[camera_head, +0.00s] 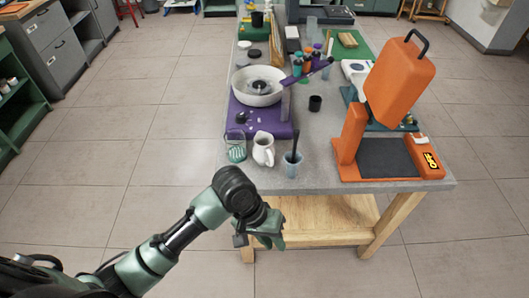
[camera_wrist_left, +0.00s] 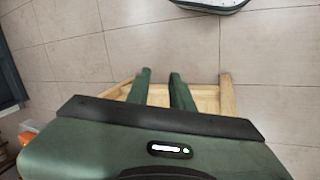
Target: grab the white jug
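The white jug (camera_head: 263,150) stands upright near the front left edge of the table (camera_head: 310,174), between a glass with green-and-white contents (camera_head: 236,147) and a light blue cup (camera_head: 291,166) holding a dark utensil. My left gripper (camera_head: 272,238) is in front of the table's front edge, lower in the picture than the jug and apart from it. In the left wrist view, its two green fingers (camera_wrist_left: 160,76) are parted with nothing between them. The jug does not show in that view. My right gripper is in neither view.
Behind the jug, a white bowl (camera_head: 257,98) sits on a purple appliance (camera_head: 242,122). A large orange machine (camera_head: 398,85) stands at the right of the table. A wooden lower shelf (camera_head: 318,212) lies below the tabletop. Tiled floor left of the table is clear.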

